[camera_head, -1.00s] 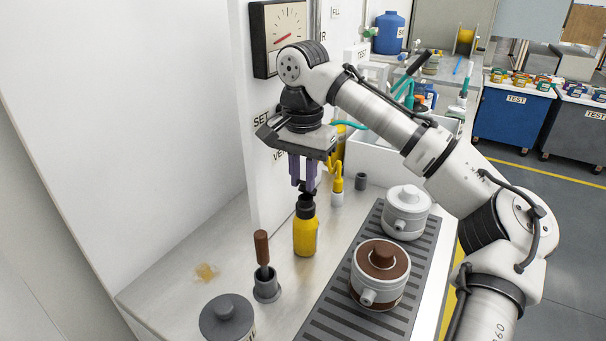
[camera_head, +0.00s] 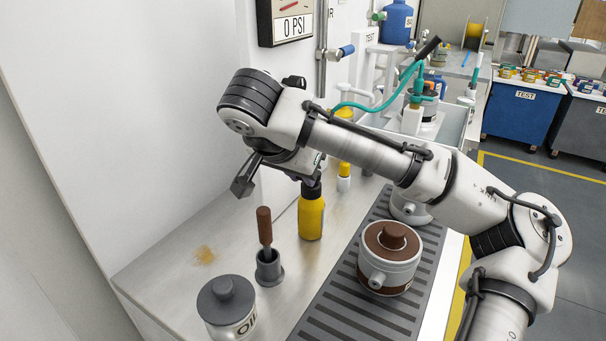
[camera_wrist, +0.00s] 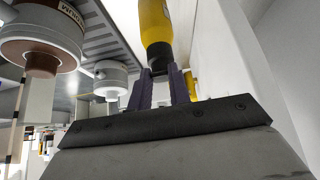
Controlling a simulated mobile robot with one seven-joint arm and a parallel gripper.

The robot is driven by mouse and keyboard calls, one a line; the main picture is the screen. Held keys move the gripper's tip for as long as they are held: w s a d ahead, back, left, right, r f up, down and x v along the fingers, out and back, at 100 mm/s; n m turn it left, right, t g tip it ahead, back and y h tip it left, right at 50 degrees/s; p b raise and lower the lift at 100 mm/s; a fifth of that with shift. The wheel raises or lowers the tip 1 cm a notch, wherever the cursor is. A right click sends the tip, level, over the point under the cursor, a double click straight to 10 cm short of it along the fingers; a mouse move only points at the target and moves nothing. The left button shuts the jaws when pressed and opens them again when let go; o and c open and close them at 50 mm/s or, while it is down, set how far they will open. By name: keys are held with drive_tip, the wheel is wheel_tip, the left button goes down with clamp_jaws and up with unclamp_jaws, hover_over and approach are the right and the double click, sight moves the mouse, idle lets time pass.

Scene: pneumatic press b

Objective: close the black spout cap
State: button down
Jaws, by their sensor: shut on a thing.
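A yellow bottle (camera_head: 311,217) with a black top (camera_head: 310,188) stands upright on the metal bench, below my wrist. In the wrist view the bottle (camera_wrist: 154,20) shows upside down, with its black neck (camera_wrist: 159,50) pointing at my gripper. My gripper (camera_wrist: 162,76) has its two purple fingers shut on the small black spout cap (camera_wrist: 159,69) at the end of the neck. In the head view my wrist hides the fingers and the cap. How far the cap is closed cannot be told.
A brown-handled tool stands in a grey holder (camera_head: 268,269) left of the bottle, near an oil can (camera_head: 229,308). A brown-lidded pot (camera_head: 389,258) stands on the grey slatted mat (camera_head: 333,315) to the right. The white wall is close behind.

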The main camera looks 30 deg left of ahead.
drive_tip(key=shift+s+f+t+b, duration=0.3)
drive_tip(key=shift+f+t+b, duration=0.55)
drive_tip(key=shift+t+b, duration=0.5)
drive_tip(key=c, duration=1.3)
unclamp_jaws()
drive_tip(key=shift+r, duration=0.15)
drive_tip(key=p+v, duration=0.1)
drive_tip(key=v, duration=1.2)
drive_tip(key=shift+s+d+r, duration=0.15)
drive_tip(key=shift+s+r, duration=0.1)
drive_tip(key=shift+r, duration=0.05)
